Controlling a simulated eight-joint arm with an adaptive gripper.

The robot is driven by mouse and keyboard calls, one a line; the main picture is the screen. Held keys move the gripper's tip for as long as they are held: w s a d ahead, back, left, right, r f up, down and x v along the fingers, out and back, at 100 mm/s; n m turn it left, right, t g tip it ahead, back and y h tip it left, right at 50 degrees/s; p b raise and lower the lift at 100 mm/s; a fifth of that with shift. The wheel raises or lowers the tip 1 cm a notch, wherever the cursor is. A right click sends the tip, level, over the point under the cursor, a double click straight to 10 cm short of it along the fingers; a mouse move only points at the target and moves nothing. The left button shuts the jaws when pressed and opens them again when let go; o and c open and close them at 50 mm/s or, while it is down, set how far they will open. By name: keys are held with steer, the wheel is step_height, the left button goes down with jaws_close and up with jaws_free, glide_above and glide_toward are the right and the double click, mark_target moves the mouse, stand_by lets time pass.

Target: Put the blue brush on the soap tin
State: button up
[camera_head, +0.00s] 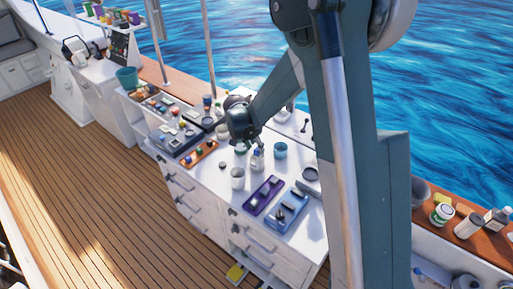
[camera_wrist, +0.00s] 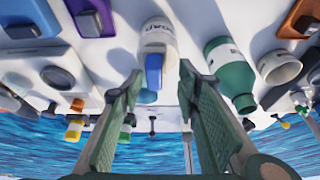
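My gripper (camera_wrist: 158,85) is open, with its two green-padded fingers apart and nothing between the pads. In the wrist view a white container (camera_wrist: 158,35) with partly legible lettering, perhaps the soap tin, lies beyond the fingertips. A blue upright piece (camera_wrist: 153,72) shows against it, between the fingers in the picture. I cannot tell whether this is the blue brush or part of the container. In the head view my gripper (camera_head: 250,141) hangs over the white counter, just above a small white and blue item (camera_head: 257,159). No brush is clearly identifiable there.
A green bottle (camera_wrist: 231,75) and a grey-white cup (camera_wrist: 278,68) stand close to the right finger in the wrist view. A purple tray (camera_head: 262,195) and a blue tray (camera_head: 287,212) lie at the counter's front. An orange tray (camera_head: 200,152) lies left. Small items crowd the back.

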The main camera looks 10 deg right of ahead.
steer(key=v, duration=1)
steer(key=shift+s+r, duration=0.15)
steer(key=shift+r, duration=0.15)
steer(key=shift+a, duration=0.1)
stand_by(0.4)
steer(key=s+d+r+n+t+y, duration=0.1)
steer(key=s+d+r+n, duration=0.1)
steer(key=s+d+r, duration=0.45)
steer(key=s+d+r+n+t+y, duration=0.1)
steer(key=s+d+r+n, duration=0.2)
steer(key=s+r, duration=0.6)
steer(key=s+d+n+t, duration=0.1)
steer(key=s+d+n, duration=0.1)
steer(key=s, duration=0.9)
steer(key=s+d+f+n+t+y, duration=0.1)
steer(key=s+d+n, duration=0.1)
steer(key=s, duration=0.8)
steer(key=shift+s+d, duration=0.35)
steer(key=shift+s, duration=0.05)
